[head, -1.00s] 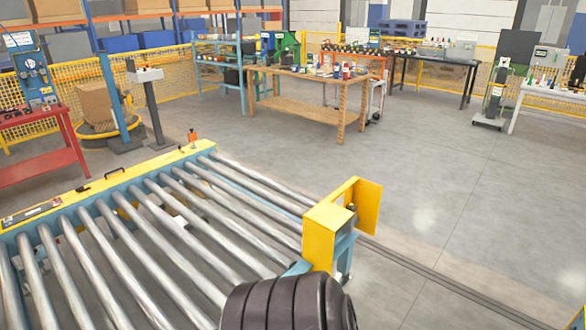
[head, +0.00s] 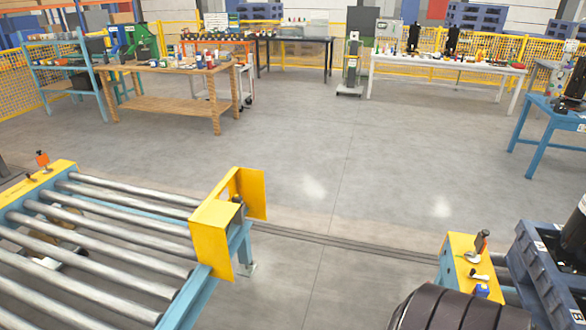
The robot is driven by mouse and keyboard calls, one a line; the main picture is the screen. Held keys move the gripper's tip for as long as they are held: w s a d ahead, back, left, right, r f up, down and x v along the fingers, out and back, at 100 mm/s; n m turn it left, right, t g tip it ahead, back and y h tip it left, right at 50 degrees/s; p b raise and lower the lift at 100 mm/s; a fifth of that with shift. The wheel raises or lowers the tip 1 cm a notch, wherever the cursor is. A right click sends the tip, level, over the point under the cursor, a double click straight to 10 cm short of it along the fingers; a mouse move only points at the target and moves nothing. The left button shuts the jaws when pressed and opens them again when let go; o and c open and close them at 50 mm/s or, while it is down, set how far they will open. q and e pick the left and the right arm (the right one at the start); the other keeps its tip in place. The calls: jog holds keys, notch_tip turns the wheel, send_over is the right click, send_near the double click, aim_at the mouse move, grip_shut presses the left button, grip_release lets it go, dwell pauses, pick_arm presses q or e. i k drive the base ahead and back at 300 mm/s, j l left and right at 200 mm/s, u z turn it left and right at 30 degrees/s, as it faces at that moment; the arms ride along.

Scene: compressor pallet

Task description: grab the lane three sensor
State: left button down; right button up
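I cannot tell which part is the lane three sensor; no lane label is legible. A small orange-and-black device (head: 42,158) stands on the yellow rail of the left roller conveyor (head: 100,232). A similar orange-and-dark device (head: 481,243) stands on a yellow block (head: 458,270) at the lower right, beside a silver piece and a small blue item (head: 482,291). A yellow bracket (head: 212,238) with a dark upright part (head: 237,204) stands at the left conveyor's end. Neither gripper is in view.
A blue pallet (head: 540,272) bearing a black object (head: 574,245) is at the right edge. A wooden table (head: 170,104), a white table (head: 440,70) and a blue table (head: 556,120) stand farther back. Open grey floor (head: 330,170) lies between the conveyors and tables.

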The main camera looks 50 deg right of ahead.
aim_at(239, 200)
jog(key=z, duration=1.2)
jog(key=u, duration=0.5)
jog(key=i+l+u, duration=0.45)
jog(key=u, duration=0.25)
jog(key=i+l+u, duration=0.15)
jog(key=l+u, duration=0.2)
